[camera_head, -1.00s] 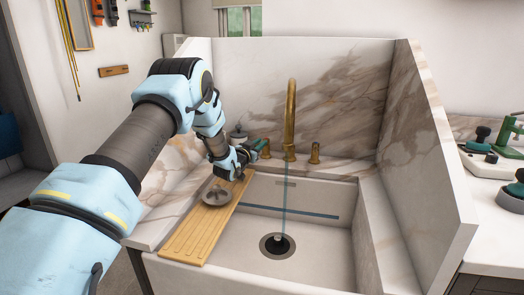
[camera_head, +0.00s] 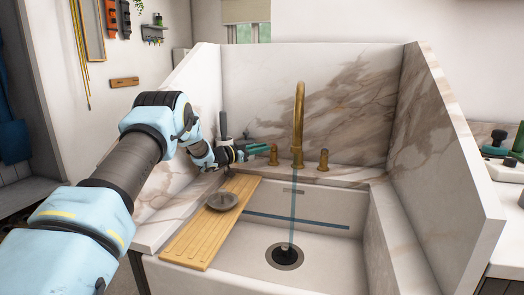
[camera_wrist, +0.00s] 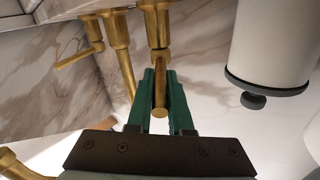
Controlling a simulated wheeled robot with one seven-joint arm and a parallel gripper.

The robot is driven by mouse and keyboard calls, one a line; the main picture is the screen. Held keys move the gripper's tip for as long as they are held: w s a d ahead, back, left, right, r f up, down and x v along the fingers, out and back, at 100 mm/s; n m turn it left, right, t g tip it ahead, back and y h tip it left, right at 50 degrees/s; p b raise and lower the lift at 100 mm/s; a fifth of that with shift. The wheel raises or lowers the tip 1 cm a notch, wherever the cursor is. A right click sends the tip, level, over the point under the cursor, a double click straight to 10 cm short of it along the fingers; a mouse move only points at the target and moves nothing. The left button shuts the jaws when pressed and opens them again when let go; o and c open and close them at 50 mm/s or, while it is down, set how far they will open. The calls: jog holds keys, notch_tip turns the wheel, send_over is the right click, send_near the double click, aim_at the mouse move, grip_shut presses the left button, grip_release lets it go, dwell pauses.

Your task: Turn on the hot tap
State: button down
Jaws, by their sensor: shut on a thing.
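The brass hot tap handle (camera_head: 273,158) stands left of the tall brass spout (camera_head: 298,120) on the sink's back ledge. My gripper (camera_head: 267,148) reaches it from the left with its green fingers. In the wrist view the fingers (camera_wrist: 161,76) are shut around the brass lever (camera_wrist: 160,97) of the handle, one on each side. A second brass handle (camera_head: 323,160) stands right of the spout. A thin bluish stream of water (camera_head: 291,210) runs from the spout down to the drain (camera_head: 284,256).
A wooden draining board (camera_head: 205,232) lies over the sink's left side with a round grey dish (camera_head: 222,201) on it. High marble panels (camera_head: 430,150) close the back and sides. A white cylinder (camera_wrist: 270,40) with a dark end is near my gripper in the wrist view.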

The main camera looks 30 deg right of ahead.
jog(key=c, duration=0.8)
grip_release()
jog(key=shift+c, duration=0.2)
jog(key=shift+r, duration=0.15)
notch_tip(320, 180, up, 10)
jog(key=shift+f+b, duration=0.1)
jog(key=shift+b, duration=0.6)
